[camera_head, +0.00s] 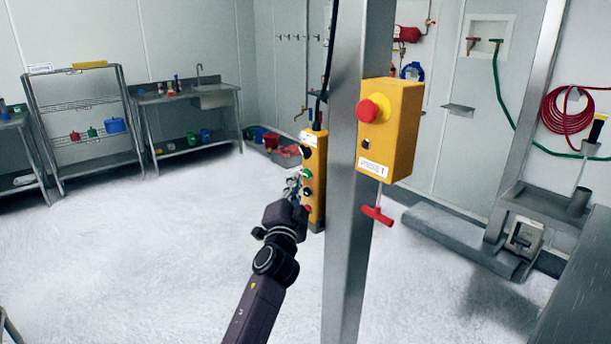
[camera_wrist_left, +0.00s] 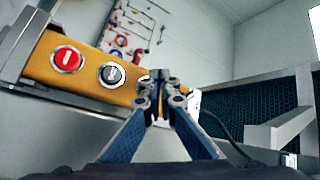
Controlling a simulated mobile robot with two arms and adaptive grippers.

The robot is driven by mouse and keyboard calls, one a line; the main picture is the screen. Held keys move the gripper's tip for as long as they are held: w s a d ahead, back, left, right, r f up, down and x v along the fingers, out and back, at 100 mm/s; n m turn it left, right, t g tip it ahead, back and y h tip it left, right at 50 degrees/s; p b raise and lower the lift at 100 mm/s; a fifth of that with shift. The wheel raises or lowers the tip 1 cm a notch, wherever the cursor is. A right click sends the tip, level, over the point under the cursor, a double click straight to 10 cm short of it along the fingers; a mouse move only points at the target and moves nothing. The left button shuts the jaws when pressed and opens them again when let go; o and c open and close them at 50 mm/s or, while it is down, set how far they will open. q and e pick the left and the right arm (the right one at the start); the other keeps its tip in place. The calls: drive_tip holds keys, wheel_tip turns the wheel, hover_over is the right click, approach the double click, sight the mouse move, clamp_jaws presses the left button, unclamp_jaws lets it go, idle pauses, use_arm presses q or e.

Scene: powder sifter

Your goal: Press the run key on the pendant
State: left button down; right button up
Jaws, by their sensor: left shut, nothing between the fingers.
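The yellow pendant (camera_head: 316,162) hangs on a black cable beside a steel post. It carries a column of round buttons. A green button (camera_head: 307,174) sits between black ones, with a red button (camera_head: 307,209) at the bottom. My right gripper is out of view.
The steel post (camera_head: 350,230) stands just right of the pendant. A yellow box (camera_head: 402,135) with a red emergency knob (camera_head: 374,108) is on the post, with a red T-handle (camera_head: 377,215) below. Open floor (camera_head: 150,260) lies left; a sink bench (camera_head: 180,105) stands behind.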

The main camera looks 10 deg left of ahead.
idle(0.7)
use_arm(q)
drive_tip(key=shift+w+d+b, duration=0.3)
drive_tip(key=shift+w+b, duration=0.05)
drive_tip(key=shift+b, duration=0.05)
drive_tip(key=shift+w+d+b, duration=0.25)
drive_tip(key=shift+w+b, duration=0.05)
drive_tip(key=shift+b, duration=0.25)
idle(0.4)
drive_tip(key=shift+r, duration=0.1)
drive_tip(key=shift+s+a+p, duration=0.45)
drive_tip(key=shift+s+p, duration=0.25)
